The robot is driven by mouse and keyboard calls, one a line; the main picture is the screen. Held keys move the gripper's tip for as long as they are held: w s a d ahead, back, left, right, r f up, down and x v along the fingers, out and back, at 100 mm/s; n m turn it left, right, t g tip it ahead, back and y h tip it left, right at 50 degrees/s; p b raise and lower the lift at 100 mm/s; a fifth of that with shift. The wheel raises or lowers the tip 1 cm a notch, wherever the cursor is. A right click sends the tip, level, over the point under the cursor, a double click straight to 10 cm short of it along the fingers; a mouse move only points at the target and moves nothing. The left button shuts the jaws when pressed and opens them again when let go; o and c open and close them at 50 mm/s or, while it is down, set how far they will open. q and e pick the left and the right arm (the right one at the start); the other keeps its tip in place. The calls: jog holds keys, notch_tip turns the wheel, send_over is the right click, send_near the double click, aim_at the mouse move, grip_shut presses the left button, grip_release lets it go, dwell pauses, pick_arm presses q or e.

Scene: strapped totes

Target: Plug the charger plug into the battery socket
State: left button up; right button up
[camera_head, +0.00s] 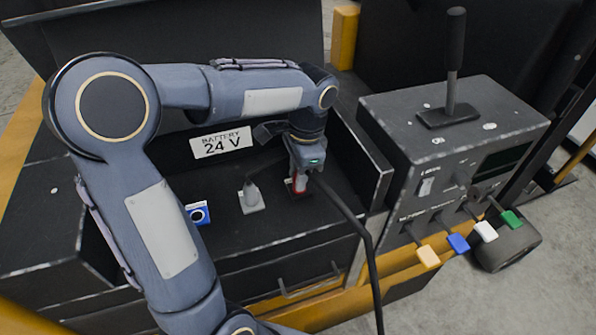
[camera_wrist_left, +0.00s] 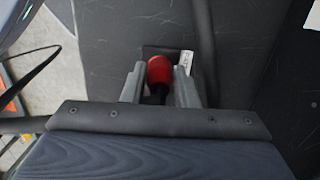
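A red plug-like piece (camera_head: 300,183) stands on the floor of the dark battery bay, near its right wall. My left gripper (camera_head: 303,166) reaches down onto it. In the left wrist view the red piece (camera_wrist_left: 159,70) sits between the two fingers (camera_wrist_left: 159,84), which lie close against both sides. A black cable (camera_head: 362,232) runs from beside the gripper to the lower right. Left of it stand a grey connector (camera_head: 251,198) on a pale base and a blue square fitting with a round face (camera_head: 198,214). Which one is the battery socket I cannot tell. My right gripper is not in view.
A white "BATTERY 24 V" label (camera_head: 221,143) is on the bay's back wall. A grey control box (camera_head: 452,140) with a black lever (camera_head: 455,60) stands to the right. Several coloured lever knobs (camera_head: 458,243) stick out below it. The bay's walls surround the gripper closely.

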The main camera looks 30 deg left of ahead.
pick_arm(q)
jog(key=o, duration=0.5)
jog(key=r, duration=0.7)
jog(key=shift+w+d+r, duration=0.35)
jog(key=shift+r, duration=0.05)
jog(key=s+d+f+n+t+h, duration=0.1)
jog(key=s+f+n+t+h, duration=0.1)
jog(key=s, duration=0.6)
jog(key=s+d+f+n+t+h, duration=0.2)
jog(key=s+f+n+t, duration=0.2)
jog(key=s+n, duration=0.3)
jog(key=shift+s+d+h, duration=0.15)
jog(key=shift+s+h, duration=0.15)
jog(key=shift+s, duration=0.7)
jog(key=shift+s+d+f+n+t, duration=0.2)
jog(key=shift+n+t, duration=0.1)
jog(key=shift+n, duration=0.1)
jog(key=shift+c, duration=0.3)
